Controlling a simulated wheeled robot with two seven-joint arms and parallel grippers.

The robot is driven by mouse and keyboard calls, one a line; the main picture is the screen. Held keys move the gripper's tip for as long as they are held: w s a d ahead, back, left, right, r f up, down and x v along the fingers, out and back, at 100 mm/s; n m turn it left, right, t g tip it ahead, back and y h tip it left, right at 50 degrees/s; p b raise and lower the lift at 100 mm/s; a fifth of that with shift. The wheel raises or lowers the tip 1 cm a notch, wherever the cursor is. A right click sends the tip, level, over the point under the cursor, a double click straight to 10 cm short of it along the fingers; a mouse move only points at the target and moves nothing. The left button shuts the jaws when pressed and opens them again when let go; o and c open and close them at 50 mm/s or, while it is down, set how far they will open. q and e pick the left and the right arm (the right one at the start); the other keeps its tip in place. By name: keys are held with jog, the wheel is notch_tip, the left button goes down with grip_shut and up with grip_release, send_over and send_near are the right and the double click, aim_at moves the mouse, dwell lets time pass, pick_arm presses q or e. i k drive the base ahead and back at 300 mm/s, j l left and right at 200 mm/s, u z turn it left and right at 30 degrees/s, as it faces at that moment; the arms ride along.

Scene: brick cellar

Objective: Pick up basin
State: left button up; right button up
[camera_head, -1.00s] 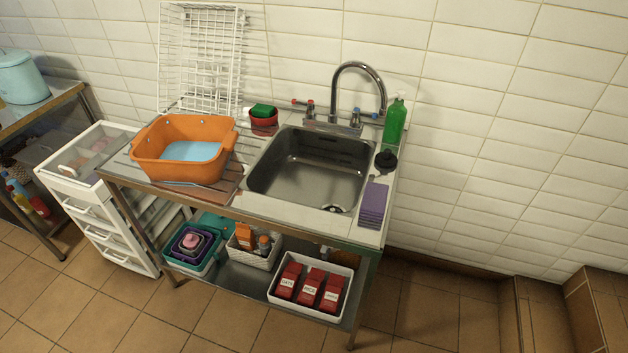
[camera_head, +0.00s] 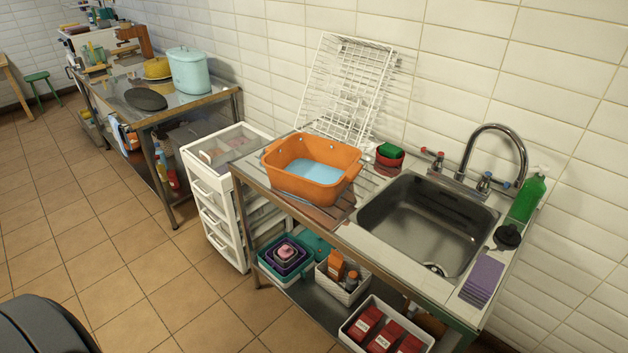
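The orange basin (camera_head: 342,186) stands upright on the ribbed drainboard at the left end of the sink unit (camera_head: 353,237). It has a loop handle at each end and a pale blue bottom, or something pale blue lying inside. Part of it overlaps a brownish flat board or tray under its front right side. Neither of my grippers is in view. Nothing is touching the basin from above.
A white wire rack (camera_head: 345,92) leans on the wall behind the basin. A white drawer unit (camera_head: 226,196) stands to its left. The steel sink (camera_head: 428,222) and tap (camera_head: 497,152) are to its right. Open tiled floor (camera_head: 131,262) lies front left.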

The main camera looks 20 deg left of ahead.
aim_at(313, 169)
jog(key=i+j, duration=0.1)
jog(key=j, duration=1.2)
jog(key=i+j, duration=0.15)
jog(key=j, duration=1.15)
jog(key=i, duration=0.05)
